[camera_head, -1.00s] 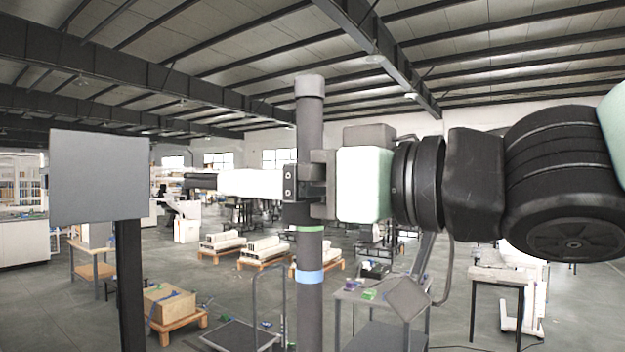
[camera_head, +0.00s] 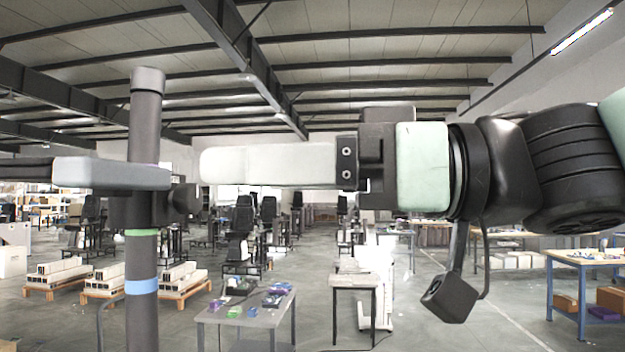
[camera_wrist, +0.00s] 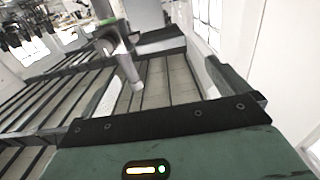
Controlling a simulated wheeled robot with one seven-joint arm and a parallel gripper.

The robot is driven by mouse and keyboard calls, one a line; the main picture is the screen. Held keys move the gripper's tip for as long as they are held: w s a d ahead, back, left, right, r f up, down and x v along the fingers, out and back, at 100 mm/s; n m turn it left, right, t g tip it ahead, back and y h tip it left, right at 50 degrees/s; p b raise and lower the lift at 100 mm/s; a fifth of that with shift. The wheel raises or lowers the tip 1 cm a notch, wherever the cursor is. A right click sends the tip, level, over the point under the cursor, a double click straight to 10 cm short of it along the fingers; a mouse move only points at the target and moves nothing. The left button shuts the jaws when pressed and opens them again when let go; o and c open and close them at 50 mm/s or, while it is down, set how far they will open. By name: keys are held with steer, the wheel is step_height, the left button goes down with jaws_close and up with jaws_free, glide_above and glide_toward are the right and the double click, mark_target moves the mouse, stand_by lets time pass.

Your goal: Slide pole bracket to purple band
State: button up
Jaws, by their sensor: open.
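A grey vertical pole (camera_head: 145,110) stands at the left in the head view. The pole bracket (camera_head: 110,175) is a collar around the pole, with a grey arm reaching left and a dark knob (camera_head: 187,198) on the right. It sits just above the green band. My gripper (camera_head: 207,166) is open and empty, its pale fingers pointing left, apart from the bracket. The wrist view shows the pole (camera_wrist: 130,68) ahead between the spread fingers.
A grey table (camera_head: 245,312) with small coloured items stands at lower middle. A smaller table (camera_head: 355,282) is right of it, and a blue-legged workbench (camera_head: 585,258) at far right. Pallets with white stacks (camera_head: 57,272) lie behind the pole. Open floor shows at lower right.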

steer(key=shift+s+d+r+p, duration=0.1)
steer(key=shift+d+p, duration=1)
steer(key=shift+p, duration=2)
